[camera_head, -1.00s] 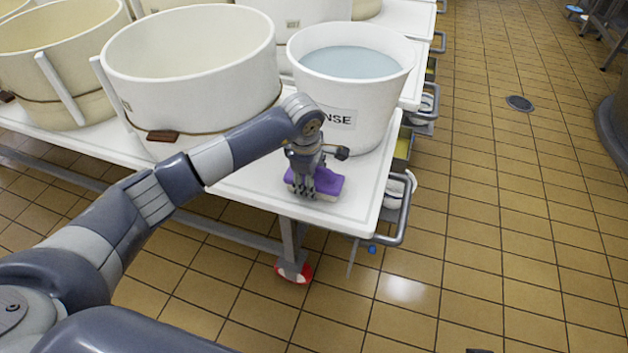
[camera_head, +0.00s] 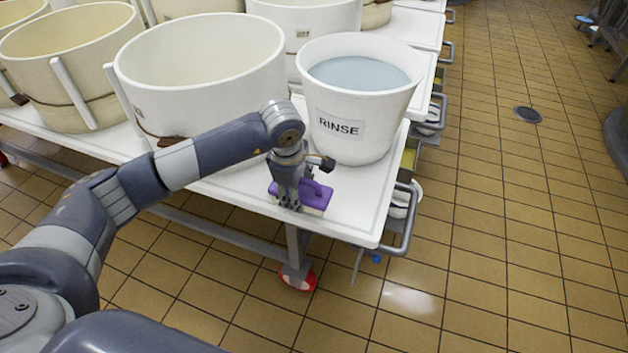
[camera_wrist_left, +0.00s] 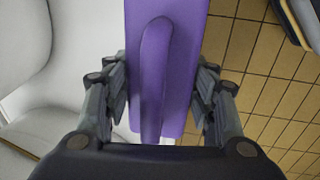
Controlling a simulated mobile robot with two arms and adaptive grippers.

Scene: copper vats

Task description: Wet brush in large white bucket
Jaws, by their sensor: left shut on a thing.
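A purple brush (camera_head: 314,192) with a long raised handle is held by my left gripper (camera_head: 291,203) over the front part of the white table. In the left wrist view the brush (camera_wrist_left: 165,60) lies between the fingers of the gripper (camera_wrist_left: 163,95), which are shut on it. I cannot tell if its underside touches the table. The large white bucket (camera_head: 354,105), labelled RINSE and holding bluish water (camera_head: 360,73), stands upright just behind and right of the gripper. The brush is outside the bucket, lower than its rim. My right gripper is not in view.
Large cream vats (camera_head: 200,75) stand left of the bucket on the white table (camera_head: 352,215). A grey rail handle (camera_head: 404,225) juts from the table's right end. Tiled floor (camera_head: 500,230) is open to the right.

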